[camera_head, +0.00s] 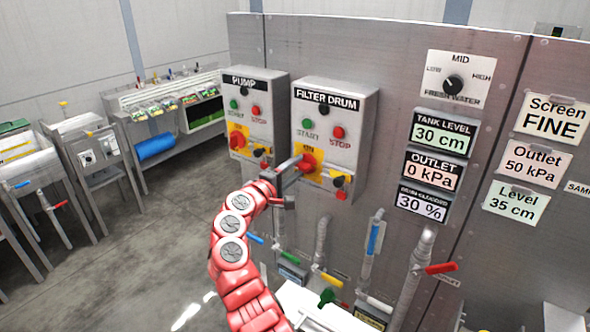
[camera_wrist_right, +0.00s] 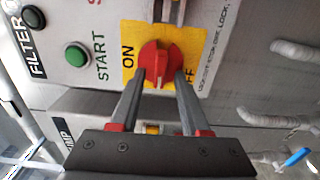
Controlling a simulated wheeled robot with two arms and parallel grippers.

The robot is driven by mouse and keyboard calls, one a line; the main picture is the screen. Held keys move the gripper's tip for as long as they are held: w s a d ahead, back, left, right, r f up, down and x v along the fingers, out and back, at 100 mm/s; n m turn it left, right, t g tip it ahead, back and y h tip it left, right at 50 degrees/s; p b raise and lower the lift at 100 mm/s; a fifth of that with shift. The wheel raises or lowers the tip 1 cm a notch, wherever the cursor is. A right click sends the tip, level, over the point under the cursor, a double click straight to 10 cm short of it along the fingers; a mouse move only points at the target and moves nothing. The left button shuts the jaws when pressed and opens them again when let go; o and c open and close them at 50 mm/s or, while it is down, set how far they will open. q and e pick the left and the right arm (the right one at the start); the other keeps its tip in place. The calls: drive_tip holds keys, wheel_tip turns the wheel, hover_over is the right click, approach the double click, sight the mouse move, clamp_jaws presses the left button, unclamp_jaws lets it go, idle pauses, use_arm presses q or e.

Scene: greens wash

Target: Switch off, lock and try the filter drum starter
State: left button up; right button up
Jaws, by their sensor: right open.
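The grey filter drum starter box (camera_head: 361,125) hangs on the steel panel, with a green START button (camera_head: 307,124) and a red STOP button (camera_head: 338,132). Its red rotary switch (camera_head: 307,162) sits on a yellow plate below them and also shows in the right wrist view (camera_wrist_right: 160,62). My right gripper (camera_head: 300,165) is at this switch. In the right wrist view (camera_wrist_right: 160,80) its open fingers reach to either side of the knob's grip; I cannot tell if they touch it. ON is beside the knob; the other label is partly hidden by a finger. My left gripper is not in view.
The pump starter box (camera_head: 270,92) is close on the left, with its own red switch. Pipes with coloured valve handles, one red (camera_head: 440,268), stand below and right. A selector dial (camera_head: 453,85) and display signs are on the panel. Open floor lies left.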

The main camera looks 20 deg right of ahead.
drive_tip(key=b+v, duration=0.5)
drive_tip(key=v, duration=1.2)
drive_tip(key=shift+s+a, duration=0.15)
